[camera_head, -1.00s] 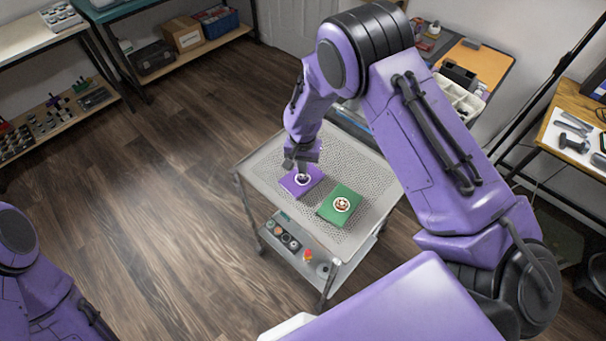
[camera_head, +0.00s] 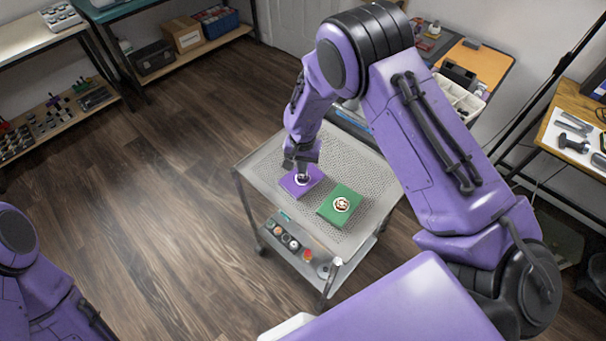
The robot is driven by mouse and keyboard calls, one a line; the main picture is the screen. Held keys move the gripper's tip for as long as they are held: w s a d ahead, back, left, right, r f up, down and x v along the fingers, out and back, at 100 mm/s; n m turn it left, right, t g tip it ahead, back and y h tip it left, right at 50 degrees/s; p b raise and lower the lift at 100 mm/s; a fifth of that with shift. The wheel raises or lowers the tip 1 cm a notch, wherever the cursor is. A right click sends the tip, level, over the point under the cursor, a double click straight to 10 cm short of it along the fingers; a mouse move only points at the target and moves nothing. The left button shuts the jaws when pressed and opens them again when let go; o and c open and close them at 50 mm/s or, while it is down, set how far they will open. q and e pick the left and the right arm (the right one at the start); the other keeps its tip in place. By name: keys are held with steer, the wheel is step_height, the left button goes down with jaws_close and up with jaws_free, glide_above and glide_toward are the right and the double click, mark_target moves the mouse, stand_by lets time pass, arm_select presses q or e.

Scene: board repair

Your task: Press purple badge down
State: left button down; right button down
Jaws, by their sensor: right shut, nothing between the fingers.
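The purple board (camera_head: 291,188) lies flat on the perforated top of the grey cart (camera_head: 262,167). A round badge with a white ring (camera_head: 302,180) sits on it, partly hidden by my right gripper. My right gripper (camera_head: 301,174) points down over this badge, shut and empty, with its fingertips at or just above it; I cannot tell if they touch. The green board (camera_head: 330,211) with a red and white round badge (camera_head: 341,204) lies to the right on the same cart. My left arm shows at the left edge, but its gripper is out of view.
The cart's lower shelf holds several small round parts (camera_head: 287,241) and a red piece (camera_head: 307,255). Shelves (camera_head: 45,133) stand at the back left, and a desk with an orange top (camera_head: 474,62) at the back right. The wooden floor (camera_head: 170,180) left of the cart is clear.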

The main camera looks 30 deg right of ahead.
steer(key=shift+f+b, duration=0.45)
steer(key=shift+f, duration=0.4)
steer(key=shift+f, duration=0.25)
stand_by(0.6)
step_height(320, 180, up, 8)
steer(key=p, duration=0.7)
steer(key=shift+p, duration=0.35)
stand_by(0.4)
